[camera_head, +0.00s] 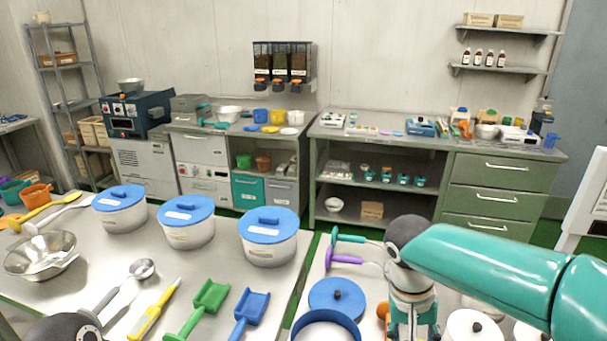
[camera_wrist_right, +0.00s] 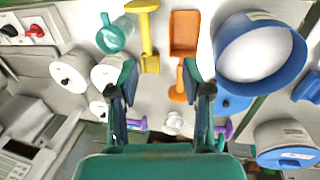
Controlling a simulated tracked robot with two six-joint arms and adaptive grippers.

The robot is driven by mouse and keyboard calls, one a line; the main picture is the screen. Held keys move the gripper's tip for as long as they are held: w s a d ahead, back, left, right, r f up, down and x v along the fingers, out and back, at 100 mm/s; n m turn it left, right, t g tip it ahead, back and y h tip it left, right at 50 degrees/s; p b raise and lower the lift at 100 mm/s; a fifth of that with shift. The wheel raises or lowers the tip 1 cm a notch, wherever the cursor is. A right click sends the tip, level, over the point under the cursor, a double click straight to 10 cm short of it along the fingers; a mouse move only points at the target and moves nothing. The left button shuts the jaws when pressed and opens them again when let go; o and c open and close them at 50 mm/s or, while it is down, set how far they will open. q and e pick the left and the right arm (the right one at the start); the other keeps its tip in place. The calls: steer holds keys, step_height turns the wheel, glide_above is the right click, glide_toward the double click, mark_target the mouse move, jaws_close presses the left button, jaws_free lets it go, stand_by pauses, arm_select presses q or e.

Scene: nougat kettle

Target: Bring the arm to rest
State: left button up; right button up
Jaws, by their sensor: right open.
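My right arm (camera_head: 490,268) reaches in from the right in the head view, teal and bent down at a dark joint above the right table. My right gripper (camera_wrist_right: 160,82) shows in the wrist view with its two fingers apart and nothing between them. It points down over the table; in the head view its lower end is cut off by the frame edge. A dark rounded part of my left arm (camera_head: 62,330) shows at the bottom left, and the left gripper's fingers are out of view.
Near the right gripper are a yellow scoop (camera_wrist_right: 146,30), an orange scoop (camera_wrist_right: 184,40), a teal jug (camera_wrist_right: 114,34), a blue-rimmed pot (camera_wrist_right: 225,52) and white lidded pots (camera_wrist_right: 72,72). On the left table stand blue-lidded tubs (camera_head: 120,215), scoops (camera_head: 205,305) and a steel bowl (camera_head: 40,252).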

steer(key=s+a+f+n+y, duration=0.1)
steer(key=s+a+f+y, duration=0.15)
steer(key=f, duration=0.75)
steer(key=s+a+f+n+y, duration=0.1)
steer(key=s+a+f+y, duration=0.15)
steer(key=f, duration=0.75)
steer(key=s+a+f+m+t+y, duration=0.1)
steer(key=s+a+f, duration=0.1)
steer(key=s+f, duration=1.15)
arm_select(q)
step_height(320, 180, down, 10)
steer(key=b, duration=1)
steer(key=shift+s, duration=0.4)
arm_select(e)
step_height(320, 180, down, 11)
steer(key=w, duration=0.2)
steer(key=shift+w+r, duration=0.15)
steer(key=shift+w, duration=0.15)
